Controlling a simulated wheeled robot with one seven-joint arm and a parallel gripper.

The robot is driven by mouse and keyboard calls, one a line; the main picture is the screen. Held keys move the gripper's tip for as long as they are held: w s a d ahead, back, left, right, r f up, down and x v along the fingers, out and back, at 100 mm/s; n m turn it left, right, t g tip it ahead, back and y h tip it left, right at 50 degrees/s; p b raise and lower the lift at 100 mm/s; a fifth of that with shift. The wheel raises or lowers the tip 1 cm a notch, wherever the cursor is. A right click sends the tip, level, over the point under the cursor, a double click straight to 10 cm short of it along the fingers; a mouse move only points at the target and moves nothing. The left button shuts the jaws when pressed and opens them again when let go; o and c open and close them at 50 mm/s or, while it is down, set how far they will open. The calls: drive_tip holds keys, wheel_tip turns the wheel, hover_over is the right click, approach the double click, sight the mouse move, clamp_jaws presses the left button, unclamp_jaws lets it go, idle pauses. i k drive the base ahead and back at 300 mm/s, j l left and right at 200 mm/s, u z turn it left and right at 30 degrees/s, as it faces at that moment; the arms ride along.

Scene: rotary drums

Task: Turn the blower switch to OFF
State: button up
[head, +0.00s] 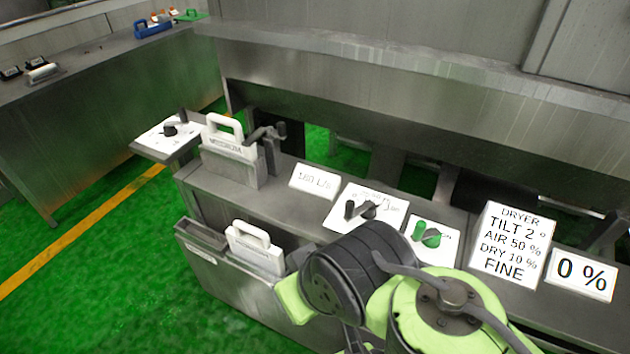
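Several rotary knobs sit on the metal console, and their small labels are too blurred to tell which is the blower switch. A green knob (431,237) is on a white plate (449,243) right of centre. A black knob (365,210) on a larger white plate (338,217) is just left of it. Another black knob (172,130) is on a plate at the console's left end. My green and dark grey arm fills the lower centre, close in front of the green knob in the picture. My gripper's fingers do not show.
Signs reading DRYER (510,243) and 0 % (582,275) stand at right. A white-handled block (230,148) and a lever (265,133) stand at left. A second handled block (256,248) sits in a front holder (215,277). Green floor is clear at lower left.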

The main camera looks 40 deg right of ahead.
sight(430, 238)
drive_tip(key=z, duration=2.1)
drive_tip(key=j+u, duration=0.3)
drive_tip(key=u, duration=0.2)
drive_tip(key=j+u, duration=0.3)
drive_tip(key=u, duration=0.2)
drive_tip(key=i+l, duration=0.05)
